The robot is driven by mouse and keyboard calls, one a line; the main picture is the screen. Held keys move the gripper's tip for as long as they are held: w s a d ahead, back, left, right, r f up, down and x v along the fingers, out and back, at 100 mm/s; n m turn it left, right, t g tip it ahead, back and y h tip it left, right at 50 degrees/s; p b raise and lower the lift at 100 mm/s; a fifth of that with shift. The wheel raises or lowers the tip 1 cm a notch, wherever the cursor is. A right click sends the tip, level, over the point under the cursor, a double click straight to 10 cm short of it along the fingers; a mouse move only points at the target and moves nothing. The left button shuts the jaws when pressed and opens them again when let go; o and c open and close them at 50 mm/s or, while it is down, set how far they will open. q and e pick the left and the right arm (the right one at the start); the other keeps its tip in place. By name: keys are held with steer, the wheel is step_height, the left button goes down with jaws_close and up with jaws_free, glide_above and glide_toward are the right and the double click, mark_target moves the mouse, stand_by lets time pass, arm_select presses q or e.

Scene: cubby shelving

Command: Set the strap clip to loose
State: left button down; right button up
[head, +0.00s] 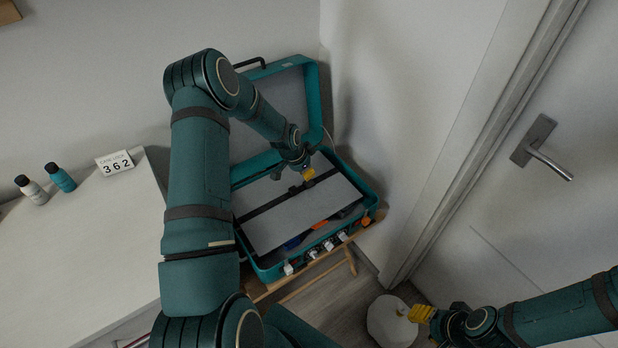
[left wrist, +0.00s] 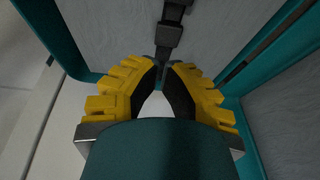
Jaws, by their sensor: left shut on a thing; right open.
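A teal case (head: 262,268) stands open, its grey inner panel (head: 285,222) crossed by a dark strap (head: 268,204). In the left wrist view, the black strap clip (left wrist: 168,38) sits on the strap over the grey surface. My left gripper (head: 309,174) is over the panel at the strap. In the left wrist view, its yellow fingers (left wrist: 164,72) close on the dark clip's near end; the exact contact is partly hidden by the fingers. The clip's setting cannot be read. My right gripper (head: 418,313) is open and empty, low at the right, away from the case.
The case rests on a wooden stand (head: 352,262) between a white counter (head: 85,240) and a door with a metal handle (head: 538,148). Two bottles (head: 60,177) and a number sign (head: 115,163) are on the counter. A white round object (head: 388,322) is near my right gripper.

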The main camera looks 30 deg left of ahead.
arm_select(q)
steer(key=shift+v, duration=1.25)
steer(key=shift+w+r, duration=0.1)
steer(key=shift+w, duration=0.05)
